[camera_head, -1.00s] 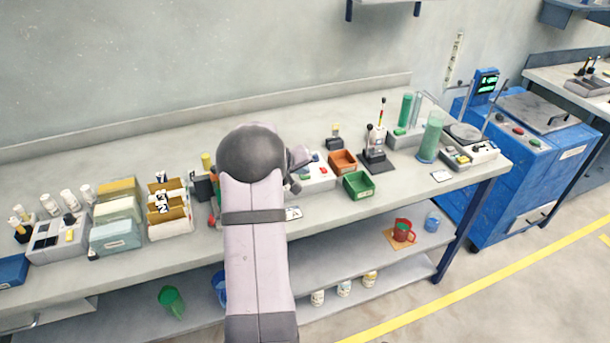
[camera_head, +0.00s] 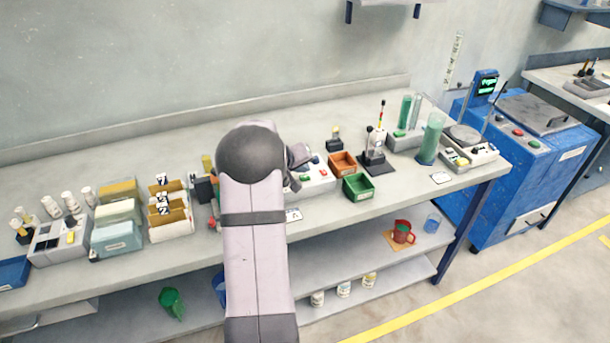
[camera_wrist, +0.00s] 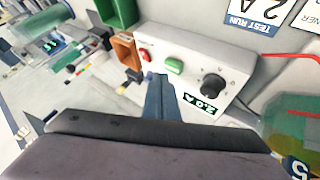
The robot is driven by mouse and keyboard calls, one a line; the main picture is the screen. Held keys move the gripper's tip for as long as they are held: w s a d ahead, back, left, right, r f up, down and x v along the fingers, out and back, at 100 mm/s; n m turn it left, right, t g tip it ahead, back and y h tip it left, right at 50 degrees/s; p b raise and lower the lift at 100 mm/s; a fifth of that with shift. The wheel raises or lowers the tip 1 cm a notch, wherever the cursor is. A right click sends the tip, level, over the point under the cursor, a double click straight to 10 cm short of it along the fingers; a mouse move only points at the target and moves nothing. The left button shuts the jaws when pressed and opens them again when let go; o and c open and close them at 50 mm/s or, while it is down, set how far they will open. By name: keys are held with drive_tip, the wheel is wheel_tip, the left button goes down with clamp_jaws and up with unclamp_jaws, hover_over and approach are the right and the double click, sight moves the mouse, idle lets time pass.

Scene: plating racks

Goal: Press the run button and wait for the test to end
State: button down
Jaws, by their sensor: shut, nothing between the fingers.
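The test box is a pale unit with a sloped front panel (camera_wrist: 196,48). It carries a green button (camera_wrist: 174,66), a red button (camera_wrist: 146,55), a black knob (camera_wrist: 213,84) and a "2.0 A" label. My gripper (camera_wrist: 160,78) is shut and empty. Its tips are close to the green button, just below and left of it in the wrist view; I cannot tell whether they touch the panel. In the head view the box (camera_head: 320,184) shows partly behind my arm, which hides the fingers. A "TEST RUN" card (camera_wrist: 247,13) lies beside the box.
An orange bin (camera_head: 342,163) and a green bin (camera_head: 358,187) stand right of the box. A stand with a small signal tower (camera_head: 376,150) is beyond them. In the wrist view a green-filled container (camera_wrist: 292,125) and a red wire (camera_wrist: 290,57) are at the right.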

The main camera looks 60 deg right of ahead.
sight(303, 179)
drive_tip(key=shift+r, duration=0.15)
drive_tip(key=shift+r+p, duration=1.65)
drive_tip(key=shift+r, duration=0.75)
drive_tip(key=s+a+f+y, duration=0.1)
drive_tip(key=s+a+f, duration=0.1)
drive_tip(key=a+f, duration=0.1)
drive_tip(key=s+a+f+n+g+y, duration=0.1)
drive_tip(key=s+a+f+y, duration=0.1)
drive_tip(key=a, duration=0.3)
drive_tip(key=s+a+f+n+g+y, duration=0.1)
drive_tip(key=s+a+f, duration=0.1)
drive_tip(key=a+f, duration=0.1)
drive_tip(key=shift+s+a+f+y, duration=0.25)
drive_tip(key=shift+a+f+y, duration=0.15)
drive_tip(key=shift+f, duration=0.35)
drive_tip(key=s+a+f+y, duration=0.2)
drive_tip(key=a+y, duration=0.1)
drive_tip(key=a, duration=0.8)
drive_tip(key=w+a+r+n, duration=0.2)
drive_tip(key=w+a, duration=0.1)
drive_tip(key=a, duration=0.8)
drive_tip(key=w+a+r+n+t+y, duration=0.1)
drive_tip(key=w+a+r+n, duration=0.1)
drive_tip(key=a, duration=1)
drive_tip(key=w+a+r+n+t, duration=0.1)
drive_tip(key=w+a+r+n, duration=0.2)
drive_tip(key=a, duration=0.8)
drive_tip(key=shift+w+a+r+n, duration=0.2)
drive_tip(key=shift+w+r+n, duration=0.05)
drive_tip(key=shift+w+n, duration=0.1)
